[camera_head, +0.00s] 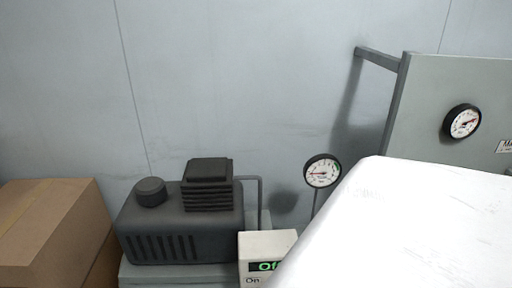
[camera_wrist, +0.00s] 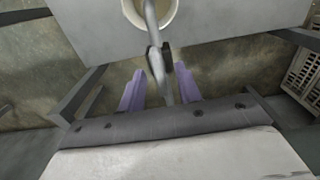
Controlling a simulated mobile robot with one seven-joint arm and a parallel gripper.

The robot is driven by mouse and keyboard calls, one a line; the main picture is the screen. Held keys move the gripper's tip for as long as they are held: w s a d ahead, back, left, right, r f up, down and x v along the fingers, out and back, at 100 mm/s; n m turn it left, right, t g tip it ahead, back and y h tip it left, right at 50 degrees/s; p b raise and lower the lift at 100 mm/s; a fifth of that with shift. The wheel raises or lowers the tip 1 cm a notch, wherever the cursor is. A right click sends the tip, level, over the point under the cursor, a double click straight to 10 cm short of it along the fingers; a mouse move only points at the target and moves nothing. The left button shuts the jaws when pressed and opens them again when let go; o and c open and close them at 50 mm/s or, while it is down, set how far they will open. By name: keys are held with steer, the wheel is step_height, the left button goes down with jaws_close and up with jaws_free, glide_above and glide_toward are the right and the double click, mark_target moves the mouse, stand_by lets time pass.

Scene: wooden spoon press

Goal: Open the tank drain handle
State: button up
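In the wrist view, a grey metal pipe with a dark joint (camera_wrist: 155,58) comes down from a pale round opening. A thin grey lever (camera_wrist: 165,92), which looks like the drain handle, runs from this joint toward my gripper (camera_wrist: 160,70). My gripper's two purple fingers stand apart, one on each side of the lever, with visible gaps. I cannot tell how deep the lever sits between them. The handle and my gripper do not show in the head view, where a large white surface covers the lower right.
The head view shows a dark pump unit (camera_head: 180,235), a box with a green display (camera_head: 265,252), a gauge (camera_head: 322,171), a grey panel with another gauge (camera_head: 463,122) and a cardboard box (camera_head: 50,230). A grey plate (camera_wrist: 220,25) with the pale opening (camera_wrist: 165,15) lies beyond my fingers.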

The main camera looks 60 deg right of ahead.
steer(key=shift+r, duration=0.1)
step_height(320, 180, up, 7)
steer(key=shift+r, duration=0.2)
steer(key=shift+a, duration=0.1)
stand_by(0.7)
